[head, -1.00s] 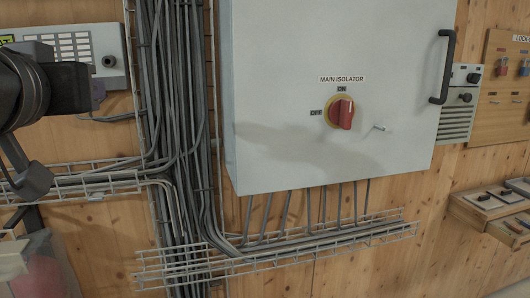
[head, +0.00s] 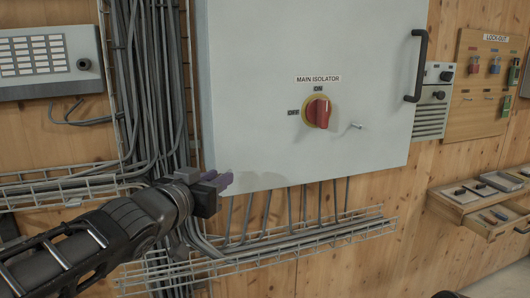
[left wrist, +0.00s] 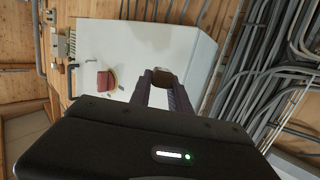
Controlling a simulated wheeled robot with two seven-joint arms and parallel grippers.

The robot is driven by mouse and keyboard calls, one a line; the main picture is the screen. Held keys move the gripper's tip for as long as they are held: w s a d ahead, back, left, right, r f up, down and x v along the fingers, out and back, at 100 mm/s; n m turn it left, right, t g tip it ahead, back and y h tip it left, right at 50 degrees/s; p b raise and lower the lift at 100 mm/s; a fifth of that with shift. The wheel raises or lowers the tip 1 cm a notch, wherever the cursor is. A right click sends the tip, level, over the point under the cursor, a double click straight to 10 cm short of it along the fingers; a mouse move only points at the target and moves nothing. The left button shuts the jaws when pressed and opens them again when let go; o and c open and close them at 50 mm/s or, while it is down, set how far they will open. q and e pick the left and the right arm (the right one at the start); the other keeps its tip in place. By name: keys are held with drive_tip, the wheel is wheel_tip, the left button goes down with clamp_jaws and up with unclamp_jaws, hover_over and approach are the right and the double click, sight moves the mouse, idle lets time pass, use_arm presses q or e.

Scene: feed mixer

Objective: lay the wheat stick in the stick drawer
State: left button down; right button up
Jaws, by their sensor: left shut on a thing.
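My left gripper (head: 221,181) is in front of the lower left corner of the grey cabinet in the head view. Its purple fingers also show in the left wrist view (left wrist: 163,82), shut on a small brownish piece (left wrist: 163,76) at their tips. I take this for the wheat stick; no label is readable, and the fingers hide most of it. The stick drawer (head: 489,236) seems to be the open wooden drawer at the far right in the head view, with small sticks (head: 497,214) in it. My right gripper is not in view.
The grey cabinet (head: 250,120) with a red isolator knob (head: 318,112) and a black handle (head: 417,66) stands out from the wooden wall. A wire cable tray (head: 330,236) runs below it. A lock-out board (head: 482,85) hangs above the drawer unit (head: 466,198).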

use_arm(q)
drive_tip(key=w+f, duration=0.3)
drive_tip(key=f, duration=0.7)
drive_tip(key=w+f, duration=0.2)
drive_tip(key=f, duration=0.8)
drive_tip(key=s+a+f+n+y, duration=0.1)
drive_tip(key=a+f+n+y, duration=0.1)
drive_tip(key=a+f, duration=0.3)
drive_tip(key=s+a+f+n+t+y, duration=0.1)
drive_tip(key=s+a+f+n+y, duration=0.1)
drive_tip(key=a+f, duration=0.3)
wheel_tip(320, 180, down, 4)
drive_tip(key=shift+s+y, duration=0.15)
drive_tip(key=shift+y, duration=0.65)
drive_tip(key=shift+a, duration=0.1)
drive_tip(key=s, duration=0.1)
drive_tip(key=s+r, duration=0.1)
drive_tip(key=s, duration=0.1)
drive_tip(key=s+r, duration=0.1)
drive_tip(key=shift+s, duration=0.25)
